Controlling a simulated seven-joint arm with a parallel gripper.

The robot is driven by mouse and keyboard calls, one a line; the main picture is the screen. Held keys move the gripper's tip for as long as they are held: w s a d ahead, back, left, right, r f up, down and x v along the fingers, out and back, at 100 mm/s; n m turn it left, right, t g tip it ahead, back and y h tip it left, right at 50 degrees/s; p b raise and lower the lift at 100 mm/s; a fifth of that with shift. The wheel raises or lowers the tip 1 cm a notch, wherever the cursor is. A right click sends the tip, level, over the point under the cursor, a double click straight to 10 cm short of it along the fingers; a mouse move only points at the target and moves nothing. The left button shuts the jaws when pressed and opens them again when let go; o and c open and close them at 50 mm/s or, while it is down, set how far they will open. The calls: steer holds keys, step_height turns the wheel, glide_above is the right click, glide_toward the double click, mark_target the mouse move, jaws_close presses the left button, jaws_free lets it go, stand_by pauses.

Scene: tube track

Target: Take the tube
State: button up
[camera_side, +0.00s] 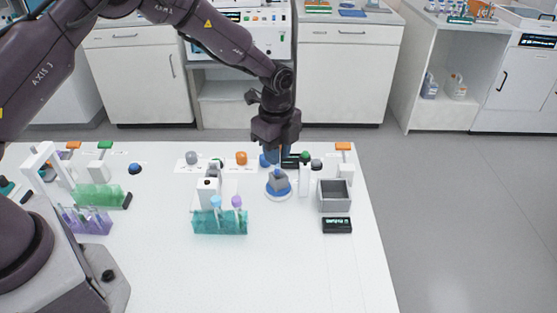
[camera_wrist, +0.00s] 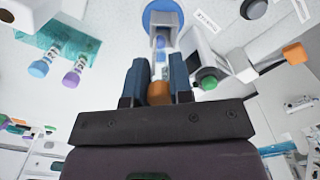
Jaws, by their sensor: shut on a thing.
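My gripper (camera_wrist: 160,64) has its two blue fingers on either side of a clear tube (camera_wrist: 161,71) with an orange cap (camera_wrist: 159,93) in the wrist view. It is shut on the tube. The tube's lower end points into a grey holder (camera_wrist: 161,20) on a round blue base (camera_wrist: 177,11). I cannot tell whether the tube still sits in the holder. In the side view my gripper (camera_side: 279,161) points down right above the grey holder (camera_side: 278,181) on its blue-edged base (camera_side: 278,195). The tube is mostly hidden there.
A green-capped piece (camera_side: 305,156) and a grey open box (camera_side: 334,208) stand close on the right. A teal rack (camera_side: 220,226) with blue- and purple-capped tubes is at front left. Green (camera_side: 98,196) and purple (camera_side: 88,222) racks are farther left. The front table is clear.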

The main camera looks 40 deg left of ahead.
steer(key=s+a+r, duration=0.1)
steer(key=s+r, duration=0.8)
steer(key=s, duration=0.4)
steer(key=shift+s+a, duration=0.25)
steer(key=shift+a, duration=0.05)
steer(key=shift+r, duration=0.1)
